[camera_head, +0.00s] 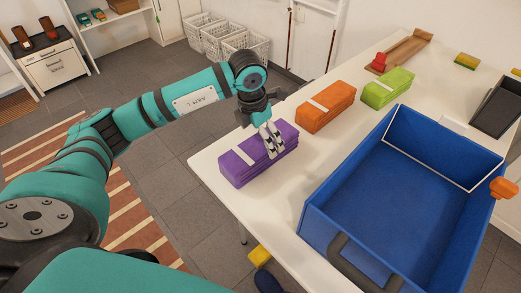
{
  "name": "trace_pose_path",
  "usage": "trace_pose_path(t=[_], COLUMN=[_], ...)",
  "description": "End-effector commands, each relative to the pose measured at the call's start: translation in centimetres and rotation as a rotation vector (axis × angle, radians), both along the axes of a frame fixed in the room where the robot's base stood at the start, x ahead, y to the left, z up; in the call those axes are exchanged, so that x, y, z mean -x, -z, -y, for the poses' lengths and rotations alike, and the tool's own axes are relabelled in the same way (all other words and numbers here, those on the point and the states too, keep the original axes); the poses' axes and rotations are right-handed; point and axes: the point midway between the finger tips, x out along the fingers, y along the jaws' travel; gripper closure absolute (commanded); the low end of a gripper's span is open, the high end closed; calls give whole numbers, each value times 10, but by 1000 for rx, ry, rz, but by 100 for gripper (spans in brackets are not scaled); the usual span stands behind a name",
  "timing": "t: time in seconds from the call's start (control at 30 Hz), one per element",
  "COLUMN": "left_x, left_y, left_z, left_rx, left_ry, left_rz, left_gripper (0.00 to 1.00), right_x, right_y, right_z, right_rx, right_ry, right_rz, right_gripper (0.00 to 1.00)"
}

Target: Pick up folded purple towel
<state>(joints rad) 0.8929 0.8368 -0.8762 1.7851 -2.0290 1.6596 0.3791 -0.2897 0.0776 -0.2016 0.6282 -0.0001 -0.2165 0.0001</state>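The folded purple towel (240,168) lies on the white table near its left edge, with a pale band across it. My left gripper (274,150) points down at the towel's right part, with its fingers against or just over the top. I cannot tell whether the fingers grip the cloth or only rest over it. My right gripper does not show.
A folded orange towel (325,107) and a folded green towel (388,89) lie behind the purple one. A large blue bin (341,227) with a dark handle stands to the right. White baskets (246,44) stand on the floor behind the table. A small yellow object (260,256) is near the front edge.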

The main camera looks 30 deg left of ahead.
Motion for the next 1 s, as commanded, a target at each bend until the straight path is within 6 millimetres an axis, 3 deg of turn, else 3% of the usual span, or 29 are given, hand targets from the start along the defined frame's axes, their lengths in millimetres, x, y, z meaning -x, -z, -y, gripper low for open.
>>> trace_pose_path(t=[0.23, 0.53, 1.0], left_x=[-5, -6, -6], left_y=[34, 39, 39], left_z=[-1, -1, -1], left_rx=[0, -1, -1], left_ry=[0, 1, 0], left_rz=[-4, 0, -1], left_gripper=[0, 0, 60], right_x=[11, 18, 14], right_y=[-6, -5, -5], right_z=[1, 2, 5], right_rx=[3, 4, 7], right_ry=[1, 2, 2], right_rz=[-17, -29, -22], right_gripper=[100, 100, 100])
